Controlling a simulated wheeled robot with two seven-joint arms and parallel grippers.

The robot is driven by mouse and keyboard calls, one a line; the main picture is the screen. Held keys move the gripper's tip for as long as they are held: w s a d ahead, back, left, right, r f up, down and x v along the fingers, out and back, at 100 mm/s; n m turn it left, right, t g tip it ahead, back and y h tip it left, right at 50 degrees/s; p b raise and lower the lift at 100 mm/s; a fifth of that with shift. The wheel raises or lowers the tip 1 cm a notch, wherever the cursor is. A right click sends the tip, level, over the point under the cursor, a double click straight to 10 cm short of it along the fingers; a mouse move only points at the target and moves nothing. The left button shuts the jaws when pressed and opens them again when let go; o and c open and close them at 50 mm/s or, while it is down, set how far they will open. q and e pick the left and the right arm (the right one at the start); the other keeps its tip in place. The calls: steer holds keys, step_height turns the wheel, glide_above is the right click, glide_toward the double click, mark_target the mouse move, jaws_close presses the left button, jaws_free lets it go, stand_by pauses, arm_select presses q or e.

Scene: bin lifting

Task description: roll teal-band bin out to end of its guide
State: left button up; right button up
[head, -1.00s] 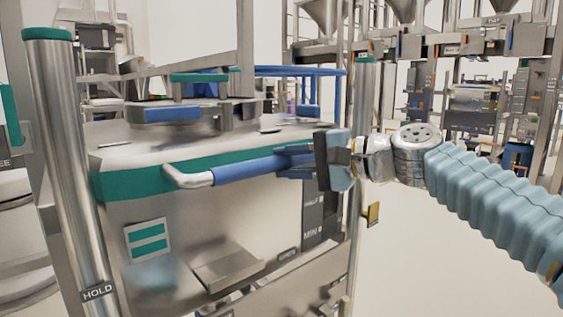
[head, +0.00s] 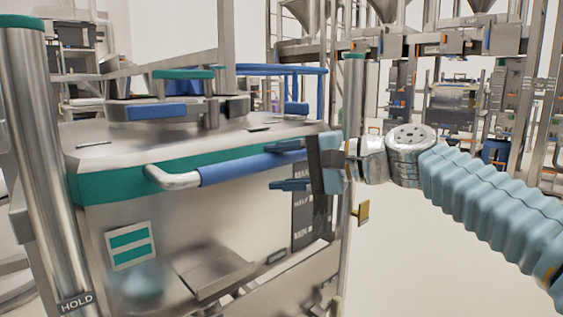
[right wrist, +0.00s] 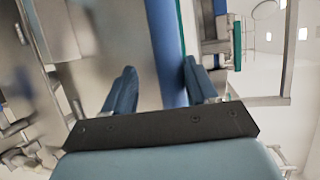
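The bin with the teal band (head: 110,186) is a large steel vessel filling the left and middle of the head view. A handle with a blue grip (head: 240,168) runs along its front; the blue bar also shows in the right wrist view (right wrist: 167,45). My right gripper (head: 280,167) is open at the right end of this handle, one finger level with the bar and one lower. In the right wrist view the bar passes between the open fingers (right wrist: 158,82), closer to the right finger. Contact cannot be told. My left gripper is not in view.
A steel post marked HOLD (head: 45,150) stands at the left front of the bin. Another teal-capped post (head: 353,95) stands behind my right gripper. A yellow tag (head: 363,212) hangs below it. Open pale floor (head: 420,260) lies at the right.

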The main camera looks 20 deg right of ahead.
steer(key=shift+s+r, duration=0.1)
steer(key=shift+r, duration=0.1)
steer(key=v, duration=1.3)
steer(key=shift+s+d+p, duration=0.2)
steer(key=shift+s+p, duration=0.05)
steer(key=shift+p, duration=0.1)
